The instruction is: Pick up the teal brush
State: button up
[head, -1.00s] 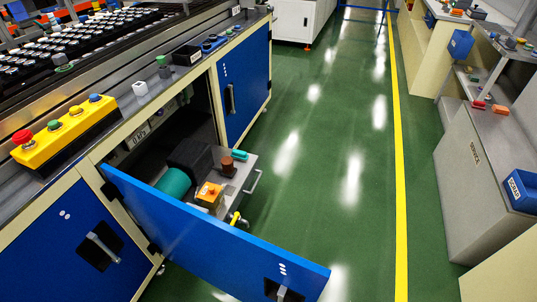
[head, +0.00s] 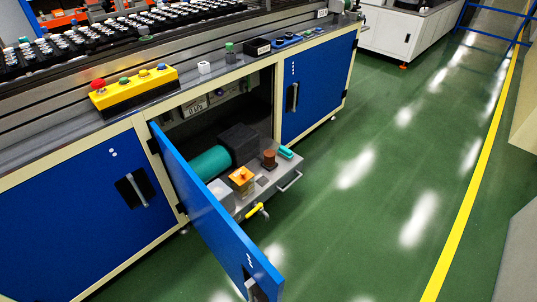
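A small teal block-like item (head: 286,152), which looks like the teal brush, lies at the far right corner of a grey pull-out tray (head: 283,176). The tray sticks out of the open cabinet under the workbench. A brown spool-like part (head: 269,159) stands just left of the teal item. The item is too small to make out any bristles. My gripper is not in view.
An open blue door (head: 205,215) juts out in front of the tray's left side. A teal cylinder (head: 210,163), a dark block (head: 238,143) and an orange-topped box (head: 241,179) crowd the tray. Green floor (head: 350,215) right of it is clear.

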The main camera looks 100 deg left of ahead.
aim_at(286, 153)
jog(key=u, duration=1.75)
jog(key=i, duration=2.2)
jog(key=u, duration=1)
jog(key=i, duration=1.25)
jog(key=u, duration=2.1)
